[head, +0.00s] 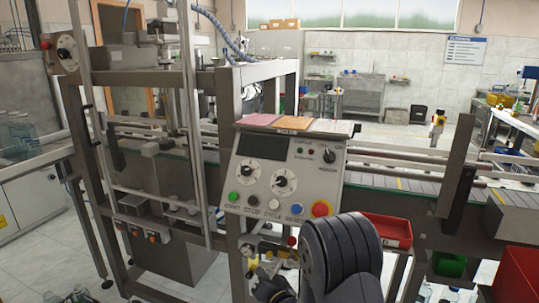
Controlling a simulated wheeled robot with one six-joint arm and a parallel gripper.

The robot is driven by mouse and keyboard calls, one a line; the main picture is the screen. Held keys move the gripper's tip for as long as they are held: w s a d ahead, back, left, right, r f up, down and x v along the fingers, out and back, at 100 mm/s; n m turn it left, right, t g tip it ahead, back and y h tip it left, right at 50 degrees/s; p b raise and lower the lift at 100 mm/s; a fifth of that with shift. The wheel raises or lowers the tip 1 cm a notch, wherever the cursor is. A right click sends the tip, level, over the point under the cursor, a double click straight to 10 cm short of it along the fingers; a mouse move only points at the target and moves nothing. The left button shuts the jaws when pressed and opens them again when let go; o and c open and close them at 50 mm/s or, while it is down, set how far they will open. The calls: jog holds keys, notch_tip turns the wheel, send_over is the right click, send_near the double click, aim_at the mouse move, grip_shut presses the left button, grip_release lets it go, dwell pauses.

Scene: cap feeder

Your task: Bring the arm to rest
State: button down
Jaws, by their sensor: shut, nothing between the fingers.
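My arm shows at the bottom centre of the head view as a dark ribbed link, in front of the cap feeder machine. My gripper (268,282) is the dark shape low down, left of that link and partly cut off by the bottom edge. It is shut and holds nothing. It appears below the control panel (262,203); whether it touches the machine frame cannot be told. The panel has two dials, several coloured buttons and a red stop knob.
The conveyor (395,183) runs right from behind the panel. A red tray (387,231) hangs just right of my arm, with a green bin (449,264) and a red bin (520,272) farther right. Bottles stand on the floor at lower left. Tiled floor is open behind.

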jog(key=p, duration=0.2)
jog(key=w+p, duration=0.1)
jog(key=shift+w+d+r+p, duration=0.3)
jog(key=shift+p, duration=0.1)
jog(key=shift+f+p, duration=0.15)
jog(key=shift+p, duration=1)
